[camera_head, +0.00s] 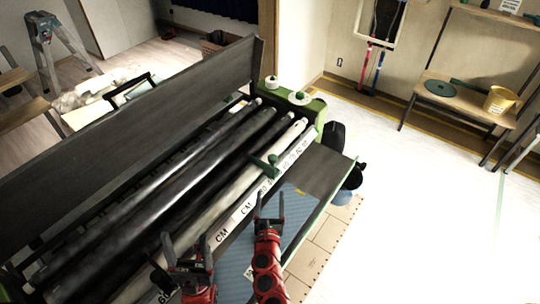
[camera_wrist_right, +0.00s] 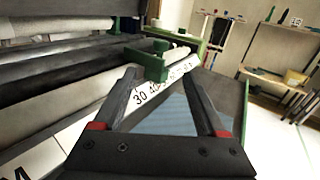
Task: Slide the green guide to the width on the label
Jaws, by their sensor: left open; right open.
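The green guide (camera_head: 265,165) sits on the pale numbered scale strip (camera_head: 243,210) along the paster's front. In the right wrist view the guide (camera_wrist_right: 153,64) is ahead, near the left fingertip, and the strip reads 30, then 40, with further numbers too small to tell. My right gripper (camera_head: 270,196) is open and empty, just in front of the guide, with no clear contact. My left gripper (camera_head: 186,242) is open and empty, farther left near the strip's "CM" end. No label with a width is readable; a small yellow mark (camera_head: 301,192) lies on the blue patterned sheet (camera_head: 287,217).
Dark and pale rollers (camera_head: 180,165) run beside the strip, with a long dark panel (camera_head: 130,115) behind. A green end frame (camera_head: 292,100) closes the far end. A bucket (camera_head: 345,190) stands on the floor at right, and the pale floor beyond is open.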

